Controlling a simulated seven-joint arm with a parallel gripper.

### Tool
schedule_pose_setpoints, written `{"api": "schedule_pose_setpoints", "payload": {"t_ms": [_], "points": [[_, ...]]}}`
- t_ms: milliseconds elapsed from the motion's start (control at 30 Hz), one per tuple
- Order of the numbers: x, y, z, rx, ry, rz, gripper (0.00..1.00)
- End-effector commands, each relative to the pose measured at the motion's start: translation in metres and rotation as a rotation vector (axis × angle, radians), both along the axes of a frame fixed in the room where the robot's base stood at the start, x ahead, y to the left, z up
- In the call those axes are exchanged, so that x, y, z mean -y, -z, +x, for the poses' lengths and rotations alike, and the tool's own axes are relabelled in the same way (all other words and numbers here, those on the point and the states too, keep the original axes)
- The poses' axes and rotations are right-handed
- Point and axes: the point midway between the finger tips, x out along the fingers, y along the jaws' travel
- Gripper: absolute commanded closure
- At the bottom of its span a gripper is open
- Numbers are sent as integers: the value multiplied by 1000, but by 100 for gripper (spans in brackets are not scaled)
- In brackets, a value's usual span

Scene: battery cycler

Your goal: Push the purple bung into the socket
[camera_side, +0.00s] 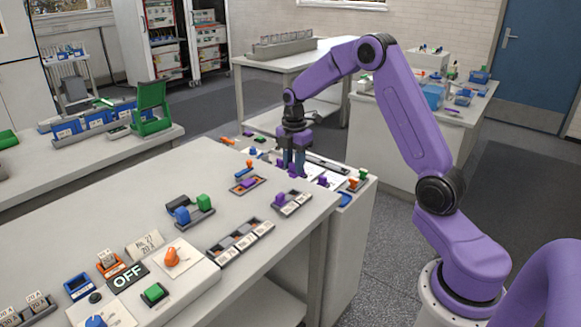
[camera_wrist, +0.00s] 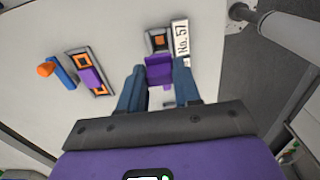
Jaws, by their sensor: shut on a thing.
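My gripper (camera_side: 293,167) is at the far right end of the near bench in the side view, pointing down. In the wrist view its two blue fingers (camera_wrist: 160,71) are shut on the purple bung (camera_wrist: 159,76), one on each side. Just beyond the bung is a dark square socket with an orange inner outline (camera_wrist: 158,38), beside a white label reading "No. 57" (camera_wrist: 182,42). The bung appears short of the socket's centre in this view; its height above the surface cannot be told.
Left in the wrist view, an orange-outlined plate (camera_wrist: 80,62) carries another purple piece (camera_wrist: 91,79). Beside it lies a blue piece with an orange end (camera_wrist: 60,74). Racks with labels (camera_side: 240,240), an OFF sign (camera_side: 126,278) and coloured parts occupy the near bench. Bare bench lies between them.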

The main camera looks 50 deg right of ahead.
Motion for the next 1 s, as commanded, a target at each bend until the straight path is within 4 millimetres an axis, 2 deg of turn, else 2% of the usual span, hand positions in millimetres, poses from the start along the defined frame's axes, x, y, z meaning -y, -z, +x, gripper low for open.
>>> {"api": "schedule_pose_setpoints", "payload": {"t_ms": [167,700,1000], "points": [[2,8,0,-1,-1,0,96],[1,53,0,-1,0,0,96],[1,67,0,-1,0,0,96]]}}
